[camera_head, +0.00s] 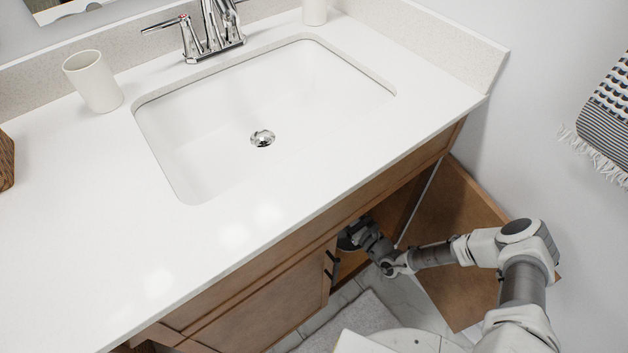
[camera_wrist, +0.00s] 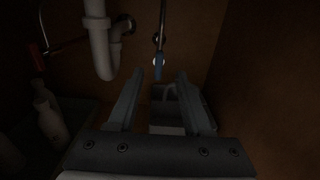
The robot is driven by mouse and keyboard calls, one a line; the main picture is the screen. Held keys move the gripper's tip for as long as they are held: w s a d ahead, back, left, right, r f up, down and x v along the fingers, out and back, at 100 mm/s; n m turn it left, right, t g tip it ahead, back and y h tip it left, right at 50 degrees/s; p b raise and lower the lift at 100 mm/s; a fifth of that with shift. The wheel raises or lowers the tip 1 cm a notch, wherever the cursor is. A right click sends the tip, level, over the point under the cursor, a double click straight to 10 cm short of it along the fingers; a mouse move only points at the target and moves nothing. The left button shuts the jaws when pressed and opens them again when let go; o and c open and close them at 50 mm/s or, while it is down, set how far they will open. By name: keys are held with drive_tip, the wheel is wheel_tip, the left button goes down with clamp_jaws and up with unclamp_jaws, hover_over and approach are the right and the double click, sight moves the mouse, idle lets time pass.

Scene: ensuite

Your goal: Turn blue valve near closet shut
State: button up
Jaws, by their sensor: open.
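In the wrist view, a small blue valve handle (camera_wrist: 159,66) hangs below a thin supply pipe at the back of the dark cabinet. My gripper (camera_wrist: 168,76) is open and empty. Its two fingers point toward the back wall, with the blue handle beyond their tips and nearer the left finger in the picture. I see no contact between them. In the head view, my gripper (camera_head: 355,236) is partly hidden inside the cabinet under the sink, and the valve is hidden from there.
A white drain pipe (camera_wrist: 103,45) stands left of the valve, with a red handle (camera_wrist: 38,57) farther left. Bottles (camera_wrist: 49,117) and a grey bin (camera_wrist: 168,118) sit below.

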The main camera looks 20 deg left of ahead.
drive_tip(key=b+x, duration=0.3)
drive_tip(key=x, duration=0.9)
clamp_jaws()
